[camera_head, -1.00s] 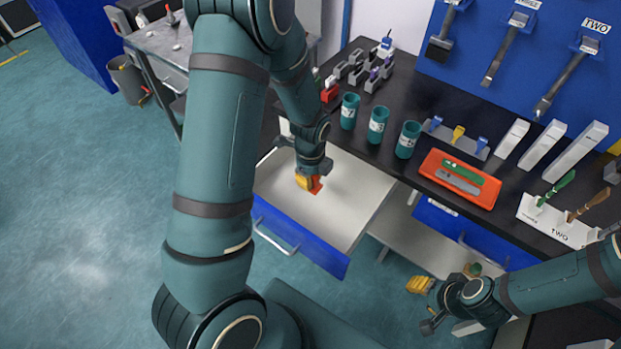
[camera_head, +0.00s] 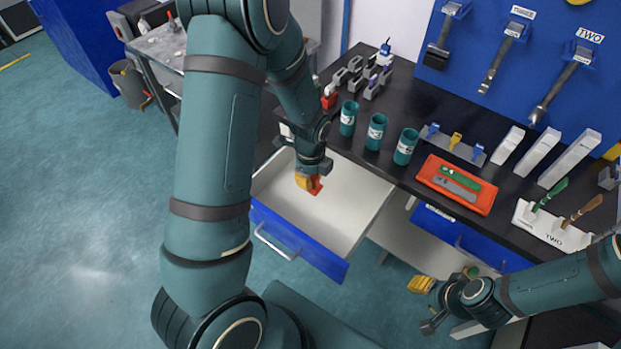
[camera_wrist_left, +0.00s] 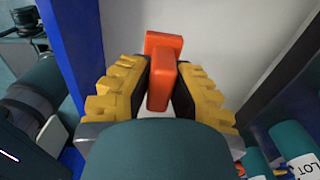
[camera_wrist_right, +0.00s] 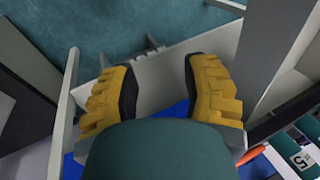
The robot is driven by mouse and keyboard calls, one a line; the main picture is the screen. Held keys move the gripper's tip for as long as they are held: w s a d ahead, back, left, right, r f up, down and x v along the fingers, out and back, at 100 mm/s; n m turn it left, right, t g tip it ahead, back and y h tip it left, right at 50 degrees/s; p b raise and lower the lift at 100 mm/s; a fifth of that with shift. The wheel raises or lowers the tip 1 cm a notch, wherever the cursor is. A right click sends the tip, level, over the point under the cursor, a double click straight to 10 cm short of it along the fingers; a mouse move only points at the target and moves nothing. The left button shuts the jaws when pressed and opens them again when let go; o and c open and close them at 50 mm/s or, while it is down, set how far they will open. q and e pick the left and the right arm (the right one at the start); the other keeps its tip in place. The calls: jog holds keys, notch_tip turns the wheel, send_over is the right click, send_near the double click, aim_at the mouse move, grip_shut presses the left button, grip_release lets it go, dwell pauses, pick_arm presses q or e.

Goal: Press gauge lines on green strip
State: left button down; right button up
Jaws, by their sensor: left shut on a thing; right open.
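My left gripper (camera_head: 309,183) is shut on an orange piece (camera_head: 315,187) over the open drawer (camera_head: 325,262). In the left wrist view the orange piece (camera_wrist_left: 160,72) is T-shaped and sits between the yellow-padded fingers (camera_wrist_left: 160,90). I cannot tell whether it touches the drawer floor. My right gripper (camera_head: 428,305) is open and empty, low in front of the bench; the right wrist view shows a clear gap between its fingers (camera_wrist_right: 160,85).
Three teal cups (camera_head: 376,131) stand on the black bench behind the drawer. Small grey blocks (camera_head: 355,65), white upright blocks (camera_head: 540,150) and a white stand (camera_head: 548,228) with green and brown tools are also there. The drawer floor looks otherwise bare.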

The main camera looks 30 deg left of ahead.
pick_arm(q)
notch_tip(320, 180, up, 4)
jog(key=p, duration=0.2)
jog(key=shift+r+p, duration=0.1)
jog(key=shift+p, duration=0.3)
jog(key=shift+r+p, duration=1.9)
jog(key=shift+r, duration=0.65)
